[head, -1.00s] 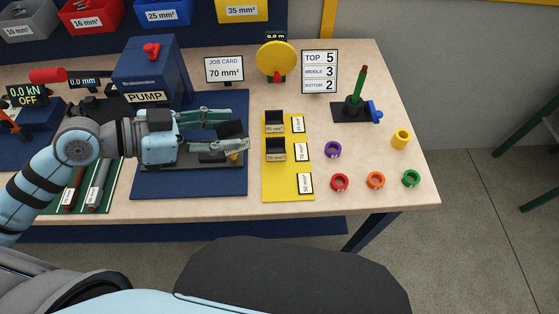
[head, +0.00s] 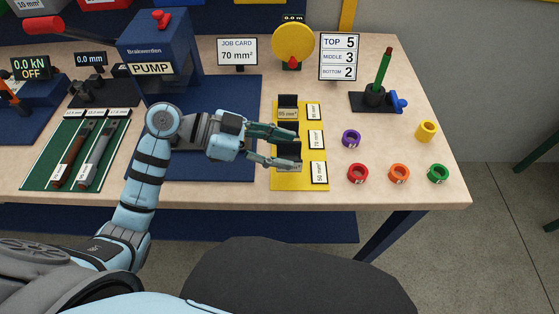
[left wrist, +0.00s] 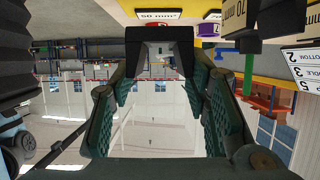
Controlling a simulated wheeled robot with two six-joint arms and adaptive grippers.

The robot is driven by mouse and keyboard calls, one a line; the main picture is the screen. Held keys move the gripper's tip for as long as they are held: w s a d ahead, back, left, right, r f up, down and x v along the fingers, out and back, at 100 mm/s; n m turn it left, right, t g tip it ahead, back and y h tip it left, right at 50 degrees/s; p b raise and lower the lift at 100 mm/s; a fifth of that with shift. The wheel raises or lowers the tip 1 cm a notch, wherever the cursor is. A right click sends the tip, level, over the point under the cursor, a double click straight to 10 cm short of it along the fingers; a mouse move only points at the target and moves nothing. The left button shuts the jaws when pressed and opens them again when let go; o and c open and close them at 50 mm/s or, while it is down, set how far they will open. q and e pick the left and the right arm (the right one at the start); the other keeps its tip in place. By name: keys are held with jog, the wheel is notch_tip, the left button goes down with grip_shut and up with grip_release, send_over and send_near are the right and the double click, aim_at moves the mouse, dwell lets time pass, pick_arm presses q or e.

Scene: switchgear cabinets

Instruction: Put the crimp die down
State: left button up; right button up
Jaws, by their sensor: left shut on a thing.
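The crimp die (left wrist: 150,34) is a black U-shaped block between my left fingertips in the left wrist view. In the head view my left gripper (head: 293,149) is shut on it, over the front half of the yellow die board (head: 287,183). The fingers partly hide the die there. The "50 mm²" label (head: 319,172) lies just to its right, and in the wrist view the label (left wrist: 160,15) is right beside the die. I cannot tell whether the die touches the board. My right gripper is not in view.
Another black die (head: 288,103) sits at the back of the board; one by the "70 mm²" label (head: 316,140) is mostly hidden by my fingers. Purple (head: 351,138), red (head: 358,173), orange (head: 399,173) and green (head: 438,173) rings lie to the right. The job card (head: 237,52) reads 70 mm².

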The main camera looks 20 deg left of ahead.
pick_arm(q)
jog(key=f, duration=0.3)
jog(key=shift+s+f, duration=0.1)
jog(key=shift+s, duration=0.1)
jog(key=shift+f, duration=0.2)
jog(key=shift+w, duration=0.2)
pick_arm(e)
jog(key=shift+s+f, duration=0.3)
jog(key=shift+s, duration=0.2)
pick_arm(q)
jog(key=shift+f+b, duration=0.2)
jog(key=shift+b, duration=0.15)
jog(key=o, duration=1.4)
jog(key=shift+s+r, duration=0.1)
jog(key=shift+o, duration=0.2)
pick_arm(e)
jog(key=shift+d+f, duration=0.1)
